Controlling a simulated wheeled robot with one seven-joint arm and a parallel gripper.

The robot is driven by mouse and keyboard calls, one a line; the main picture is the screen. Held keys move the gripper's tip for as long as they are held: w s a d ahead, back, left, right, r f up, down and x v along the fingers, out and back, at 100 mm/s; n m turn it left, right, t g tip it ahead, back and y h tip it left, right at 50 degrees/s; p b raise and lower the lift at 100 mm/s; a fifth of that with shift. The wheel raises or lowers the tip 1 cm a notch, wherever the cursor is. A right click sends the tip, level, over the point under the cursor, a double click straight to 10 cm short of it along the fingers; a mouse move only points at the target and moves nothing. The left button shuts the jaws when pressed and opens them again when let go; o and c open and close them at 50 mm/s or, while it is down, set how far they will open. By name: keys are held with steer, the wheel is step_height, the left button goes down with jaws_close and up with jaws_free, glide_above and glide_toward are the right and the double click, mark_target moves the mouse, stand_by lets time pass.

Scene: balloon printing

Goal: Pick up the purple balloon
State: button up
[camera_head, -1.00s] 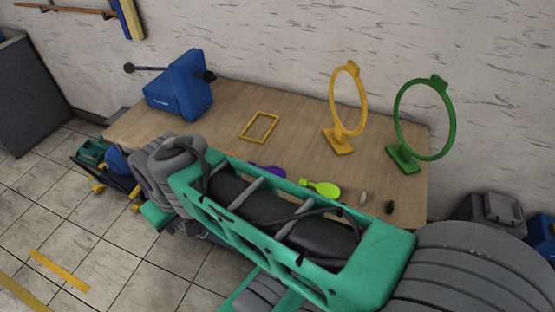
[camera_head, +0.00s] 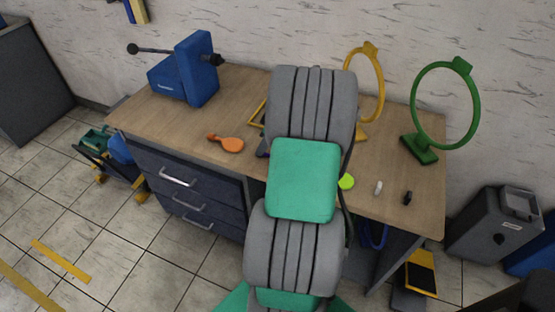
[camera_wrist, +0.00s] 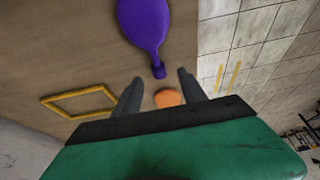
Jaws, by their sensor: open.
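The purple balloon (camera_wrist: 144,22) lies flat on the tabletop at the top of the wrist view, its narrow neck pointing down toward my gripper. My gripper (camera_wrist: 160,82) is open and empty, its two dark fingers apart, with the neck just beyond the fingertips and not between them. I cannot tell its height above the table. In the head view my arm hides my gripper and nearly all of the purple balloon. The orange balloon (camera_head: 226,143) lies left of my arm and shows between the fingers in the wrist view (camera_wrist: 167,98).
A lime-green balloon (camera_head: 346,181) is partly hidden right of my arm, near two small objects. A yellow rectangular frame (camera_wrist: 80,101) lies flat on the table (camera_head: 245,90). A yellow ring stand (camera_head: 379,85), green ring stand (camera_head: 419,148) and blue machine (camera_head: 188,72) stand on it.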

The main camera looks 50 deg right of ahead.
steer(key=x, duration=0.4)
steer(key=shift+d, duration=0.1)
steer(key=shift+s, duration=0.1)
steer(key=shift+c, duration=0.4)
jaws_close()
steer(key=shift+r, duration=0.1)
